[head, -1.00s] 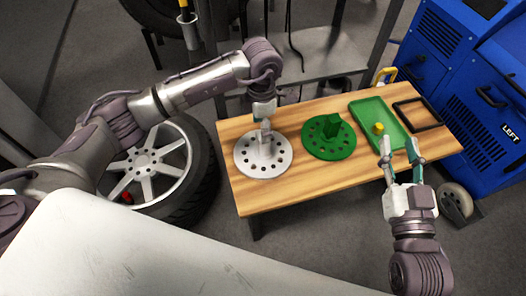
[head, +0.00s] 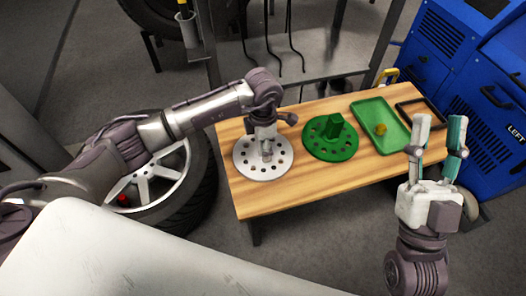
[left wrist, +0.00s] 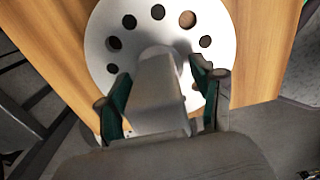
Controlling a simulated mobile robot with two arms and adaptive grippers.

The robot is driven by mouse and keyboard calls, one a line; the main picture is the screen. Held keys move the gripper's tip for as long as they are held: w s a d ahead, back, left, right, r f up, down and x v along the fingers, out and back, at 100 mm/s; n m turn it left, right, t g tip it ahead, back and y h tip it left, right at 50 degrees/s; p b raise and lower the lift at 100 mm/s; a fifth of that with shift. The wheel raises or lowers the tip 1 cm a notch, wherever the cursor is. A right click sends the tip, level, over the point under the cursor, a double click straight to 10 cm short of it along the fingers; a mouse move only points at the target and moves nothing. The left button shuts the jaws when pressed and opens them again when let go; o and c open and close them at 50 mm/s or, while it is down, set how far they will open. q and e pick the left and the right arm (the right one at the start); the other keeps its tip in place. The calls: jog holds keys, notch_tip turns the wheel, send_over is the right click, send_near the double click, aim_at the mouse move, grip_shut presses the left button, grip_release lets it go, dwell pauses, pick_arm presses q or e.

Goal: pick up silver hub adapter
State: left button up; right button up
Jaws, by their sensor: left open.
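The silver hub adapter (head: 244,163) is a round plate with a ring of holes and an upright post, lying on the left end of the wooden table. My left gripper (head: 266,146) is over it from above and partly hides the post. In the left wrist view the plate (left wrist: 107,22) lies beyond the fingers, and the post (left wrist: 158,92) stands between the two open fingers of my left gripper (left wrist: 162,98). The fingers show gaps beside the post. My right gripper (head: 437,135) is open and empty in front of the table's right end.
A green hub adapter (head: 319,145) sits to the right of the silver one on the wooden table (head: 290,190). Farther right are a green tray (head: 371,114) with a yellow item (head: 380,129) and a black frame (head: 421,108). A wheel (head: 160,182) is left of the table.

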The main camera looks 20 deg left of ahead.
pick_arm(q)
grip_shut()
jog(key=shift+w+r, duration=0.1)
jog(key=shift+r, duration=0.05)
dwell(0.4)
jog(key=shift+r, duration=0.1)
